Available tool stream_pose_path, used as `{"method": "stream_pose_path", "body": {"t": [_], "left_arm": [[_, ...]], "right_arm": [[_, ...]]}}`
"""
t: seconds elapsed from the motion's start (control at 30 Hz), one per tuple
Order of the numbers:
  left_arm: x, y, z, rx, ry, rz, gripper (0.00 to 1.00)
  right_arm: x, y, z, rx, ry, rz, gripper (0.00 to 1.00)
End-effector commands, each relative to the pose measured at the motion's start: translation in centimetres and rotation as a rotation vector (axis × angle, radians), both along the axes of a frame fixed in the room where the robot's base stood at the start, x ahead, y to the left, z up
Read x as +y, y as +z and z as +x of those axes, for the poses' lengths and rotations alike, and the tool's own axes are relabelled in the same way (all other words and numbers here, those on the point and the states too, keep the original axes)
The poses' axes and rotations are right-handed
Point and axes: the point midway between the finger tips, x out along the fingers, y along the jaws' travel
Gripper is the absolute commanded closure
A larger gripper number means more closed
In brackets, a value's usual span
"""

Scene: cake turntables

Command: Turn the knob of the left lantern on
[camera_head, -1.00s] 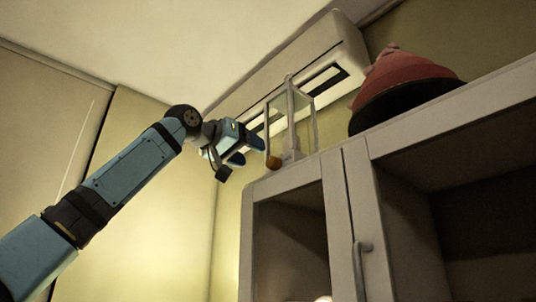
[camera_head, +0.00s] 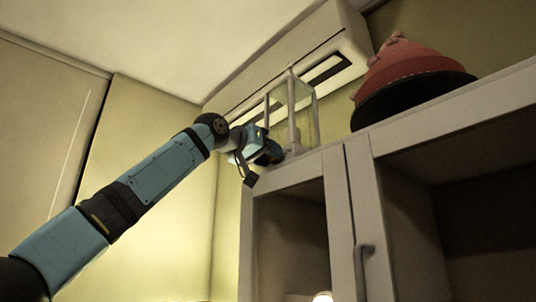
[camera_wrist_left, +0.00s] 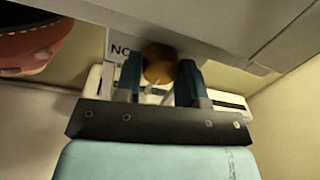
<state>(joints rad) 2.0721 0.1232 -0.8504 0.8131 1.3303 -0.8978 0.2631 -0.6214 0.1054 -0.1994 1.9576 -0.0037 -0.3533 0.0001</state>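The left lantern (camera_head: 302,112) is a clear-sided box with a pale frame, upright on top of a cabinet. Its round orange-brown knob shows in the left wrist view (camera_wrist_left: 159,63); in the head view my gripper hides it. My left gripper (camera_head: 272,152) is at the lantern's lower left side. My right gripper is not in view.
A pale cabinet (camera_head: 335,205) with a handled door carries the lantern. A red tiered cake (camera_head: 405,66) on a black stand (camera_head: 415,98) stands to the lantern's right. A white air conditioner (camera_head: 335,45) is on the wall behind. The space left of the cabinet is free.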

Motion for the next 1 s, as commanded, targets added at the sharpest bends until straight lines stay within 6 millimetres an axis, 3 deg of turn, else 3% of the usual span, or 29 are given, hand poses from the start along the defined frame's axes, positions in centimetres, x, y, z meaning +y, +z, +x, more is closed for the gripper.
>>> {"method": "stream_pose_path", "body": {"t": [0.17, 0.53, 0.87, 0.9, 1.0], "left_arm": [[-0.07, -0.06, 0.02, -0.021, -0.001, 0.023, 0.87], [-0.05, -0.03, -0.03, -0.244, -0.001, 0.244, 0.87], [0.03, 0.00, -0.02, -0.264, 0.001, 0.264, 0.87], [0.03, 0.00, -0.03, -0.265, 0.001, 0.263, 0.61], [0.03, 0.00, -0.03, -0.264, 0.001, 0.264, 0.38]], "right_arm": [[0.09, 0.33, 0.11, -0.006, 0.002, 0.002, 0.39], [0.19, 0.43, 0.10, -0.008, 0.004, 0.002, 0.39], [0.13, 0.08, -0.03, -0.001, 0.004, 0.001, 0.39], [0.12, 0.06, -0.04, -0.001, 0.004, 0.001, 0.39], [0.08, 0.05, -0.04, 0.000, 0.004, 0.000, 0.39]]}}
